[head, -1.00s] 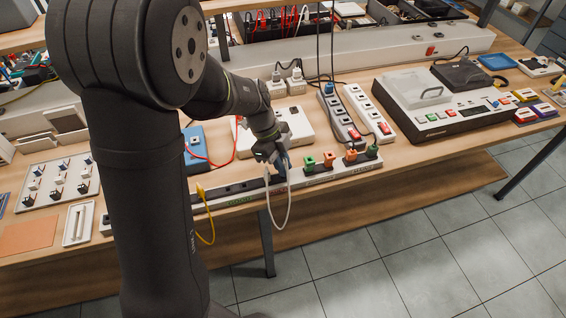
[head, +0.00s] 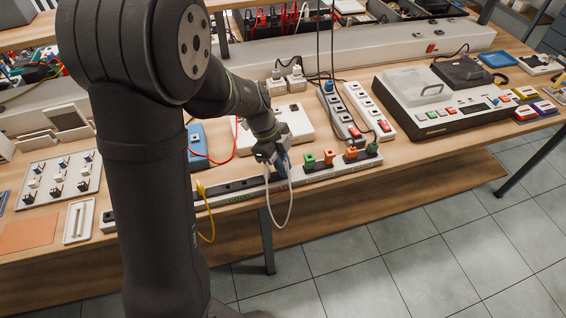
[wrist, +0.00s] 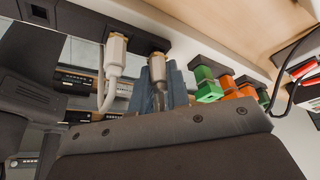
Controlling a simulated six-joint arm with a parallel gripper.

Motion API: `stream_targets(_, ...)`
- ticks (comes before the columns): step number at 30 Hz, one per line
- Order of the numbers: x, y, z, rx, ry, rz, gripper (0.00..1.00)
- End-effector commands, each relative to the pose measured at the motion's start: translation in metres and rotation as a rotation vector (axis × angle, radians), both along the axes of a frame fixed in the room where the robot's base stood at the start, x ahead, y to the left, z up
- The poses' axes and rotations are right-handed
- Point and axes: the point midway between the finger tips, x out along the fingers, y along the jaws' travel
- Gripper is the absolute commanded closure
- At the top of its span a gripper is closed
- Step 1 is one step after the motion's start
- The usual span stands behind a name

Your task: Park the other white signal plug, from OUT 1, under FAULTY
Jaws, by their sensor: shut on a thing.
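My gripper (head: 279,170) is at the front sorting rack (head: 235,188), over its middle stretch. In the wrist view its blue-grey fingers (wrist: 160,88) are closed around a white signal plug (wrist: 157,70). The plug's tip is at the dark socket strip; I cannot tell whether it is seated. Another white plug (wrist: 114,58) stands in the neighbouring socket to its left, with a white cable (wrist: 106,92) below it. A white cable loop (head: 289,208) hangs under my gripper in the head view. Green and red lettering shows on the rack's front, too small to read surely.
Green and orange plugs (head: 351,153) stand in the rack to the right of my gripper. A yellow plug and cable (head: 208,225) are at its left. A white box (head: 295,118), power strips (head: 365,108) and a console (head: 440,105) lie behind.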

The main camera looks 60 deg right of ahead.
Motion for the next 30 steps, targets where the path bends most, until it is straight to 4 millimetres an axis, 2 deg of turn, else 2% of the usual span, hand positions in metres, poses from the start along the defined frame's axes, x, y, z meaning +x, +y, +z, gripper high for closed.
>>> stream_targets(23, 0.0, 0.0001, -0.0047, 0.0, 0.0, 0.0, 1.0)
stream_targets(24, 0.0, 0.0001, -0.0047, 0.0, 0.0, 0.0, 0.83)
stream_targets(27, 0.0, 0.0001, -0.0047, 0.0, 0.0, 0.0, 0.63)
stream_targets(28, 0.0, 0.0001, -0.0047, 0.0, 0.0, 0.0, 0.59)
stream_targets(30, 0.0, 0.0001, -0.0047, 0.0, 0.0, 0.0, 0.59)
